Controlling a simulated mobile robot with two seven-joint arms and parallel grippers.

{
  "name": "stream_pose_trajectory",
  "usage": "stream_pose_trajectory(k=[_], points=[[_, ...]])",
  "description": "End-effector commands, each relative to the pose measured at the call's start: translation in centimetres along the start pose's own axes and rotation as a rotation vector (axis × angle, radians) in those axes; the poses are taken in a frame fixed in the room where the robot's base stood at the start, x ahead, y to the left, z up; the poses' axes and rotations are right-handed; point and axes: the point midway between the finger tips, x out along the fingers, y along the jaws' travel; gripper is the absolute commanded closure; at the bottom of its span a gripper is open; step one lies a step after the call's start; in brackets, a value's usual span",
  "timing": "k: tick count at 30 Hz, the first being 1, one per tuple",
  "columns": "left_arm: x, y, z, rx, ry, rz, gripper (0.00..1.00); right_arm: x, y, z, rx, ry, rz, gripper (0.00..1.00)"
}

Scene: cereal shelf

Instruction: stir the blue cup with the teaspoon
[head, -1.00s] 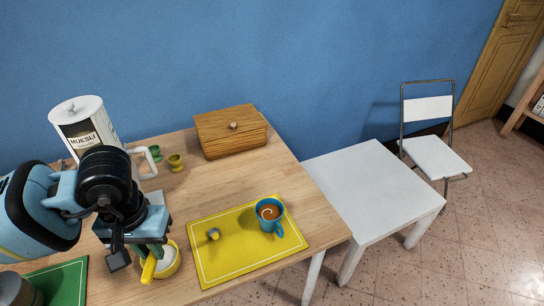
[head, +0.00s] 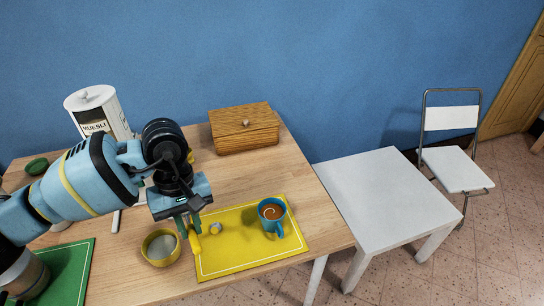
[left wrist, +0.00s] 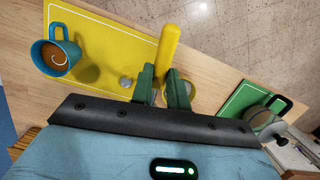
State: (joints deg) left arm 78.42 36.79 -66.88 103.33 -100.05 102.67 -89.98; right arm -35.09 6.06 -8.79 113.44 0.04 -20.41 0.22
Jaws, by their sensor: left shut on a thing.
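The blue cup (head: 267,224) stands upright on the yellow mat's right part and holds a brown drink with a pale swirl. It also shows at upper left in the left wrist view (left wrist: 46,57). My left gripper (head: 189,223) is shut on the yellow handle (head: 195,243) of what looks like the teaspoon. The handle also sticks out between the green fingers in the left wrist view (left wrist: 169,48). The spoon's other end cannot be made out. The gripper is over the mat's left edge, left of the cup and apart from it. My right gripper is not in view.
A yellow bowl (head: 160,250) with pale contents stands left of the yellow mat (head: 245,257). A small grey object (head: 215,228) is on the mat, between gripper and cup. A wooden box (head: 244,131) and a muesli canister (head: 96,110) stand behind. A green mat (head: 72,262) lies left.

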Motion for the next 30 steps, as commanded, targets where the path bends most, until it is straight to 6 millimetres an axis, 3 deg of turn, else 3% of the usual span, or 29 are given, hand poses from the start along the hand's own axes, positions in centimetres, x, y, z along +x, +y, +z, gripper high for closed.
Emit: stream_pose_trajectory(k=[8,15,24,30], points=[[0.3,6.6,-3.2,-0.549,-0.247,0.108,1.00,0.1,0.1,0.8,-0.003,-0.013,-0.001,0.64],[0.1,11.9,-5.9,-1.039,-0.489,0.333,1.00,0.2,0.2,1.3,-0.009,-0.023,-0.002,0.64],[-0.7,17.5,-8.2,-1.453,-0.704,0.702,1.00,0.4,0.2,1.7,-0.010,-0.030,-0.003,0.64],[-1.6,20.8,-9.4,-1.600,-0.795,0.948,1.00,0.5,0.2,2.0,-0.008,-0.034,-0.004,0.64]])
